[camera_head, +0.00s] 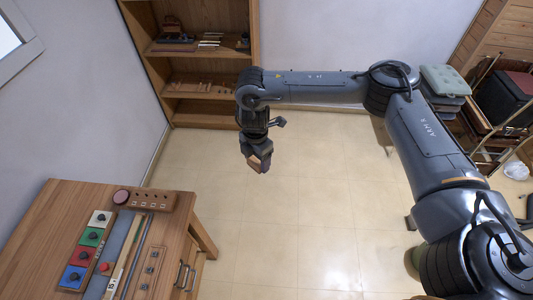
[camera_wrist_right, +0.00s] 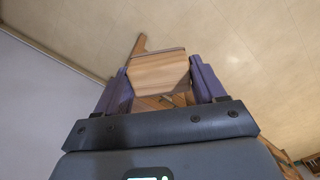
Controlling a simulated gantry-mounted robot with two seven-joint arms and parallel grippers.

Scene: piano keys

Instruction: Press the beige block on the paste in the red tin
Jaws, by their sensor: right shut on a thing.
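My right gripper (camera_head: 257,155) hangs in the air over the open floor, to the right of the wooden table. It is shut on a beige wooden block (camera_head: 259,161). In the right wrist view the block (camera_wrist_right: 158,72) sits between the two fingers of the gripper (camera_wrist_right: 160,85). A small round reddish tin (camera_head: 121,197) stands at the far edge of the table, well apart from the block. The paste in it is too small to make out. My left gripper is in neither view.
The wooden table (camera_head: 50,215) holds coloured square panels with dark knobs (camera_head: 82,255), long strips and a wooden block with holes (camera_head: 153,200). A wooden shelf (camera_head: 200,65) stands at the back. Chairs and stacked things (camera_head: 500,100) are at the right. The floor (camera_head: 300,230) between is clear.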

